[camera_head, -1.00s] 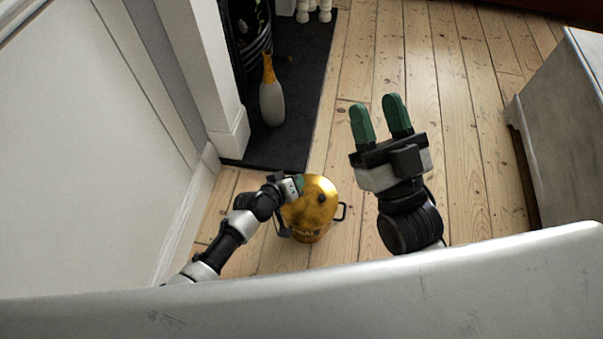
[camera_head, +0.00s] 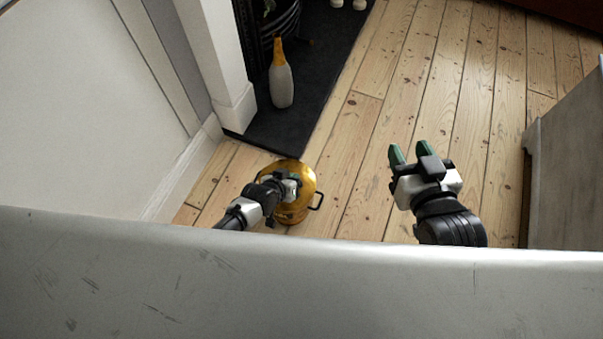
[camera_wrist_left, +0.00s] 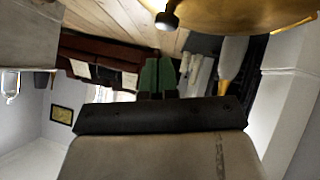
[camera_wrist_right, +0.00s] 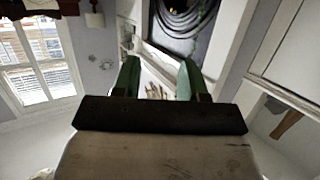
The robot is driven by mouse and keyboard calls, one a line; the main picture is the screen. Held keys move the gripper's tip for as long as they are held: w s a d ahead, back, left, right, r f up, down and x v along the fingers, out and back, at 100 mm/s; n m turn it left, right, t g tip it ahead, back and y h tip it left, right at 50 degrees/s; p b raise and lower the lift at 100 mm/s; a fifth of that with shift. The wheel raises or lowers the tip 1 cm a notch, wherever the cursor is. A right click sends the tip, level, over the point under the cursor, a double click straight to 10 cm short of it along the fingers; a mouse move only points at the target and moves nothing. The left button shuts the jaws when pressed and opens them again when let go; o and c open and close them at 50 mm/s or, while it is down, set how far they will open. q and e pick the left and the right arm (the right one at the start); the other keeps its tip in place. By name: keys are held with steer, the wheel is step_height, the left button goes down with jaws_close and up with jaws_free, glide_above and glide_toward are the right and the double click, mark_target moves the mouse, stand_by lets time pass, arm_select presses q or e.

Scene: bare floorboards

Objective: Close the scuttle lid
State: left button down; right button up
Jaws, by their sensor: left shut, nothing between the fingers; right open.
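The brass scuttle (camera_head: 299,206) stands on the floorboards near the hearth corner, with a dark handle at its right side. Its rounded golden top seems to be the lid, partly hidden behind my left gripper; I cannot tell how far it is closed. My left gripper (camera_head: 293,178) is shut and empty, over or against the scuttle's top. In the left wrist view the shut green fingers (camera_wrist_left: 158,76) sit below the scuttle's golden surface (camera_wrist_left: 235,14) and its dark knob (camera_wrist_left: 166,20). My right gripper (camera_head: 411,152) is open and empty above the floor, right of the scuttle.
A white and orange bottle-shaped object (camera_head: 281,84) stands on the dark hearth slab (camera_head: 300,117). A white wall and skirting lie to the left. A grey cabinet (camera_head: 570,175) stands at the right. The floorboards between scuttle and cabinet are clear.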

arm_select(q)
steer(key=f, duration=0.1)
steer(key=d+f+b, duration=0.1)
steer(key=shift+s+d+f, duration=0.15)
steer(key=shift+s+f, duration=0.1)
steer(key=shift+f, duration=0.15)
steer(key=shift+s+d+f+b, duration=0.15)
steer(key=shift+d+f+b, duration=0.1)
steer(key=shift+f+b, duration=0.2)
arm_select(e)
step_height(320, 180, up, 6)
steer(key=t+y, duration=0.2)
steer(key=t, duration=0.3)
steer(key=shift+w+a+r+t, duration=0.2)
steer(key=shift+w+a+t, duration=0.1)
steer(key=shift+a+t, duration=0.1)
